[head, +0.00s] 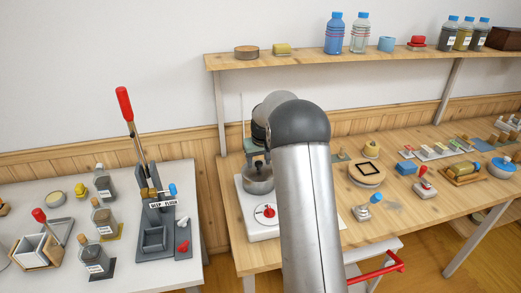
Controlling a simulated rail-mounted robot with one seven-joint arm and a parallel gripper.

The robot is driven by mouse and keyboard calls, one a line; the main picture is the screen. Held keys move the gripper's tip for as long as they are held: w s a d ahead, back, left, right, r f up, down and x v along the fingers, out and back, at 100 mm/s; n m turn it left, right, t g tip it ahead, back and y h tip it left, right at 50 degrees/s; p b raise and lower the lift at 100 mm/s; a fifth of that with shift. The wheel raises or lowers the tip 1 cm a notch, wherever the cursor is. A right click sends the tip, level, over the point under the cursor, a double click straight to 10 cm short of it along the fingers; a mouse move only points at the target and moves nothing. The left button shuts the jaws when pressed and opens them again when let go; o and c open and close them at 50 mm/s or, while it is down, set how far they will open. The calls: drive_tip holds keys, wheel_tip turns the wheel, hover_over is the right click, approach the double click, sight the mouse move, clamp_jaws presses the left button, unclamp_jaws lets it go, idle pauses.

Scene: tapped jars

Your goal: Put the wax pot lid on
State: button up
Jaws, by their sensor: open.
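A small grey metal pot (259,182), which looks like the wax pot, stands on a white heater base (262,231) at the left end of the wooden bench. My gripper (258,158) is small and dark in the head view, partly hidden behind my own arm. It points down just over the pot, with its jaws open. Whether it touches the pot or a lid is too small to tell. I cannot clearly make out a separate lid; the pot's top is partly covered by the gripper.
A red dial (266,212) is on the heater base. A teal block (249,146) is behind the pot. A grey press (156,221) with a red-handled lever stands on the left table. A shelf (300,58) with bottles runs above. My arm hides the bench's middle.

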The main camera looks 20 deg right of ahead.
drive_tip(key=b+v, duration=0.1)
drive_tip(key=v, duration=1.6)
drive_tip(key=shift+b, duration=0.4)
drive_tip(key=s+a+f+g, duration=0.1)
drive_tip(key=s+a+f, duration=0.1)
drive_tip(key=s+a, duration=0.6)
drive_tip(key=s+a+f, duration=0.2)
drive_tip(key=s+a, duration=0.4)
drive_tip(key=s, duration=0.3)
drive_tip(key=s+a+f, duration=0.2)
drive_tip(key=s+f, duration=0.2)
drive_tip(key=s, duration=0.5)
drive_tip(key=s+a+f+n+g, duration=0.1)
drive_tip(key=s+a+f, duration=0.2)
drive_tip(key=s, duration=0.7)
drive_tip(key=shift+f+n, duration=0.3)
drive_tip(key=shift+f, duration=0.35)
